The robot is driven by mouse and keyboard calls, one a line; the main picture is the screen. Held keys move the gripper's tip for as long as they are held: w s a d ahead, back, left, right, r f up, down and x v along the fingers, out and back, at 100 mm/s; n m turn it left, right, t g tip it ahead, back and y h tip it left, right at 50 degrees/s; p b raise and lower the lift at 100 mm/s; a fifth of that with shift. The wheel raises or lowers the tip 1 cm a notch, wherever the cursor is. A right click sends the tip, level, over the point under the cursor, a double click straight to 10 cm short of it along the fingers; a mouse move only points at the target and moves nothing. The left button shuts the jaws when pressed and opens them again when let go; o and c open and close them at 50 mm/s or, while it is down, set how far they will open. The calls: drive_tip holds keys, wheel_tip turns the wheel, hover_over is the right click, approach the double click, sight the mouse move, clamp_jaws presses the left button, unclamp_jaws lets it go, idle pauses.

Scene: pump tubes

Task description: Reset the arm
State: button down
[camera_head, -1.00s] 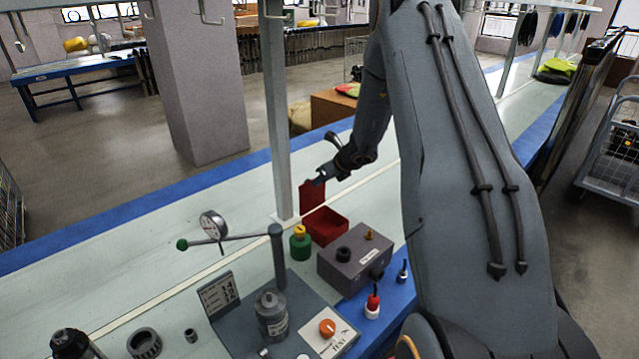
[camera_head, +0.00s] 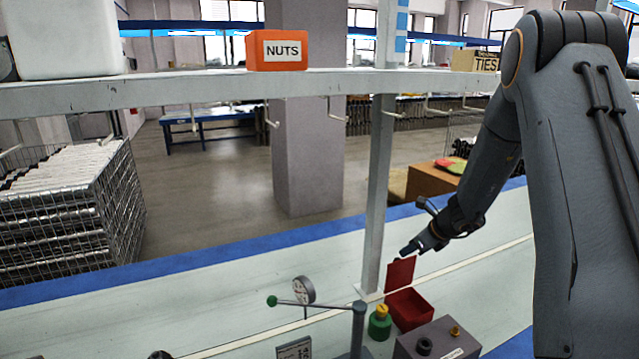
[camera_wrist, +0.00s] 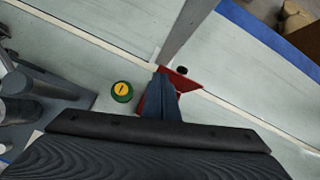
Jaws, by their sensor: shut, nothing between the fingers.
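My gripper (camera_head: 414,249) is shut and empty at the end of my arm, which comes in from the right in the head view. It is above the open red box (camera_head: 409,307), near the top of its raised lid. In the wrist view my gripper (camera_wrist: 163,97) points over the same red box (camera_wrist: 180,80) and covers much of it. I cannot tell from the pictures whether the fingertips touch the lid.
A green container with a yellow cap (camera_head: 380,322) stands left of the box. A grey pump box (camera_head: 438,340) is in front. A gauge (camera_head: 304,289) with a green-knobbed lever is to the left. A white post (camera_head: 376,200) rises behind, carrying a shelf (camera_head: 200,88).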

drive_tip(key=s+a+r+n+g+h, duration=0.1)
drive_tip(key=s+a+n, duration=0.3)
drive_tip(key=s+n, duration=0.5)
drive_tip(key=s+a+r+n+g+h+b, duration=0.1)
drive_tip(key=s+a+r+n+g, duration=0.1)
drive_tip(key=s+n, duration=0.7)
drive_tip(key=s+a+r+n+g+h+b, duration=0.1)
drive_tip(key=s+a+r+n+g, duration=0.1)
drive_tip(key=s+a+n, duration=0.4)
drive_tip(key=s+n, duration=0.4)
drive_tip(key=s, duration=0.6)
drive_tip(key=shift+r, duration=0.4)
drive_tip(key=shift+s, duration=0.1)
